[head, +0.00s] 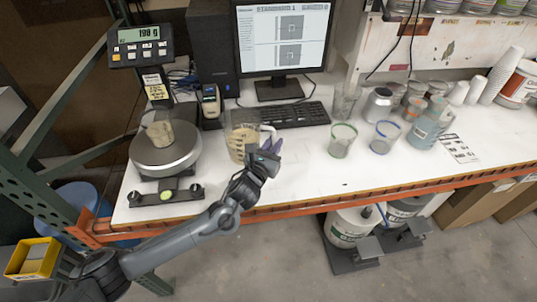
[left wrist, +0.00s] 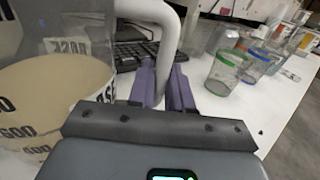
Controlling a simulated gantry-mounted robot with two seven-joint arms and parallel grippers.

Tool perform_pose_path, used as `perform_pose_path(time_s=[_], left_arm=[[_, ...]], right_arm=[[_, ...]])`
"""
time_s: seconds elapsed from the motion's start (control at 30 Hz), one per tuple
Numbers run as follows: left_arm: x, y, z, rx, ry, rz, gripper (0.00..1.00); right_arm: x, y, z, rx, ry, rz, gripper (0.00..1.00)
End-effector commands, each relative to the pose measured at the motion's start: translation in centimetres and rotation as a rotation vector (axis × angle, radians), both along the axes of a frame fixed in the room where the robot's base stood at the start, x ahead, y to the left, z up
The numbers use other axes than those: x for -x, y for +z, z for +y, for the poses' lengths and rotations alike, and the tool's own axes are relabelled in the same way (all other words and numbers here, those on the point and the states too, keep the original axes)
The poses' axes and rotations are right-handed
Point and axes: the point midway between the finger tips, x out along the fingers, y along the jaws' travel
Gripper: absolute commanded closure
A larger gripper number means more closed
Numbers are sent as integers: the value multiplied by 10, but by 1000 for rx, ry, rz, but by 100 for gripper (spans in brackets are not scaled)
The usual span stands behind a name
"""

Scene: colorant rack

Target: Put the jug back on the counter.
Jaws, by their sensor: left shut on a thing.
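The jug (head: 237,142) is clear with dark markings and holds cream-coloured liquid. It appears upright over the counter (head: 302,160), in front of the computer tower; I cannot tell if its base touches the counter. My left gripper (head: 267,146) is at the jug's right side, shut on its pale handle. In the left wrist view the jug (left wrist: 50,95) fills the left side, and the handle (left wrist: 166,45) passes between the purple fingers of my left gripper (left wrist: 165,88). The jug's base is hidden there. My right gripper is not in view.
A scale (head: 165,156) with a small cup (head: 160,133) on its pan stands left of the jug. A keyboard (head: 280,115) lies behind. Green-rimmed (head: 342,141) and blue-rimmed (head: 384,137) cups stand to the right. The white counter between the gripper and these cups is clear.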

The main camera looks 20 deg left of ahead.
Motion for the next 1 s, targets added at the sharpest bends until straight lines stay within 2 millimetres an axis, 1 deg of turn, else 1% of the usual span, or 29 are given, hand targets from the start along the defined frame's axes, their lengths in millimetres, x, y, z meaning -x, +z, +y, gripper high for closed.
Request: perform_pose_path(time_s=[0.03, 0.13, 0.37, 0.6, 0.7, 1.0], left_arm=[[-1, -1, 6, 0, 1, -5, 100], [-3, -5, 12, 1, 0, -5, 100], [-3, -13, 16, 2, 0, -4, 100], [-3, -39, 16, 2, 0, -4, 100], [-3, -46, 16, 2, 0, -5, 100], [-3, -47, 16, 2, 0, -6, 100]], right_arm=[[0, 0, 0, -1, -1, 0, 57], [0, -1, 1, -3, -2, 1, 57], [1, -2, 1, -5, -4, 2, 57], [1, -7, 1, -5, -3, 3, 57], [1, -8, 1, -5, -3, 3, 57], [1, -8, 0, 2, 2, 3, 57]])
